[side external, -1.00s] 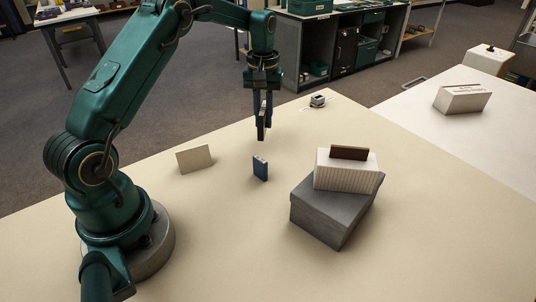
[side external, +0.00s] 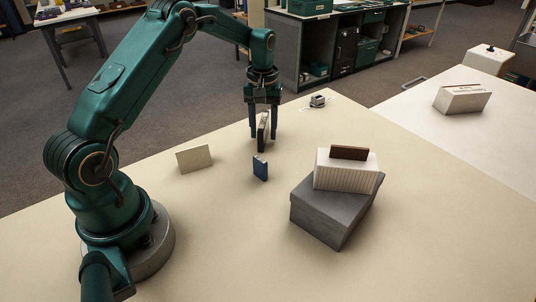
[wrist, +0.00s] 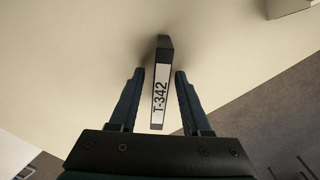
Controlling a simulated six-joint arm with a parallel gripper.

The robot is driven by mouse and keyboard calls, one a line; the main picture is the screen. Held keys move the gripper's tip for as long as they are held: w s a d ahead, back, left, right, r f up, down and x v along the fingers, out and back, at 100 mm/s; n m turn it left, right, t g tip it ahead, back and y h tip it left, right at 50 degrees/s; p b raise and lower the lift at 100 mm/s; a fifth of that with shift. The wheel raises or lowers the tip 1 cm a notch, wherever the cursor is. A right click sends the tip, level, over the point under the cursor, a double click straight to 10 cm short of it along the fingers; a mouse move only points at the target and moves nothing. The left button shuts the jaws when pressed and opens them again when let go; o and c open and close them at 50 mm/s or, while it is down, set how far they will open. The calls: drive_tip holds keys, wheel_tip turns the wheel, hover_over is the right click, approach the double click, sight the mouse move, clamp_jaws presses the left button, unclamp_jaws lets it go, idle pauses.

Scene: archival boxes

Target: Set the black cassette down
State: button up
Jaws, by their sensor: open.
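The black cassette (side external: 263,132) stands upright on the cream table top. In the wrist view the black cassette (wrist: 161,85) shows a white label reading T-342 along its spine. My gripper (side external: 263,136) is open around it, one finger on each side.
A blue cassette (side external: 260,168) and a cream upright case (side external: 194,158) stand nearer on the table (side external: 200,230). A grey box (side external: 322,218) carries a ribbed white box (side external: 345,172) with a brown piece (side external: 349,152) on top. A small grey device (side external: 318,101) sits behind right.

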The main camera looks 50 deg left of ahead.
sight(263, 120)
wheel_tip(263, 120, up, 11)
drive_tip(key=shift+r, duration=0.5)
drive_tip(key=s+d+r+m+t, duration=0.3)
drive_tip(key=s+d+r+m, duration=0.1)
drive_tip(key=s+d+r, duration=0.45)
drive_tip(key=s+d+f+m+t, duration=0.1)
drive_tip(key=s+d+f+m, duration=0.1)
drive_tip(key=s, duration=0.4)
drive_tip(key=s+d+f+m+t, duration=0.1)
drive_tip(key=s+d+f+m, duration=0.2)
drive_tip(key=s+d, duration=0.1)
drive_tip(key=shift+s+d+f+t, duration=0.15)
drive_tip(key=shift+s+f+t, duration=0.2)
drive_tip(key=shift+s, duration=0.5)
